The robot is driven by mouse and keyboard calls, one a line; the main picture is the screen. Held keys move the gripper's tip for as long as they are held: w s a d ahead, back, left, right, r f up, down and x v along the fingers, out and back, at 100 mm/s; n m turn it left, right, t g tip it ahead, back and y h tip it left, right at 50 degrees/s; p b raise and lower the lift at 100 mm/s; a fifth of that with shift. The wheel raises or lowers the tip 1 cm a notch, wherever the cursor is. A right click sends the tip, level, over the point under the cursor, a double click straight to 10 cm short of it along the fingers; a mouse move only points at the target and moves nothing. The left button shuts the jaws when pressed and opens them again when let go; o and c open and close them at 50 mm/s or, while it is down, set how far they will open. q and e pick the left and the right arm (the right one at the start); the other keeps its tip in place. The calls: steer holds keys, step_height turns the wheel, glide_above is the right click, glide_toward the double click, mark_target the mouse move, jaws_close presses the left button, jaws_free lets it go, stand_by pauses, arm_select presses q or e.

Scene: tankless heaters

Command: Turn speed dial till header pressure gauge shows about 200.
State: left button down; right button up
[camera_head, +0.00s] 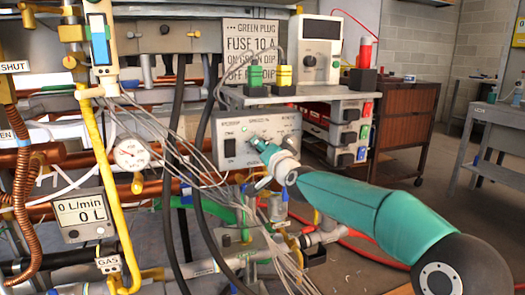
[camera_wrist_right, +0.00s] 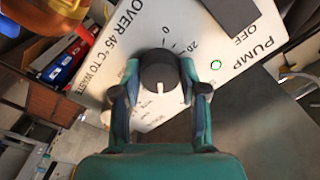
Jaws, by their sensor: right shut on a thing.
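The control box (camera_head: 232,152) has a pale front panel with a black switch and a green light. My right gripper (camera_head: 262,147) reaches its front from the right and hides the dial in the head view. In the right wrist view, the black speed dial (camera_wrist_right: 158,76) sits between the two fingers of my right gripper (camera_wrist_right: 159,70), which is shut on its sides. A pale mark on the dial points toward the bottom of that picture. A round white gauge (camera_head: 131,153) is on the pipes to the left; its reading is too small to tell. My left gripper is not in view.
Loose pale cables (camera_head: 185,150) and dark hoses hang left of the control box. A shelf (camera_head: 300,93) with a meter (camera_head: 322,48) stands above it. A brown cabinet (camera_head: 400,125) is behind at right.

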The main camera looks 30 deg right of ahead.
steer(key=shift+f, duration=0.3)
steer(key=o, duration=1)
steer(key=shift+o, duration=0.7)
steer(key=shift+r, duration=0.15)
steer(key=shift+s, duration=0.1)
steer(key=v, duration=1.1)
steer(key=shift+s+a, duration=0.2)
steer(key=shift+s, duration=0.15)
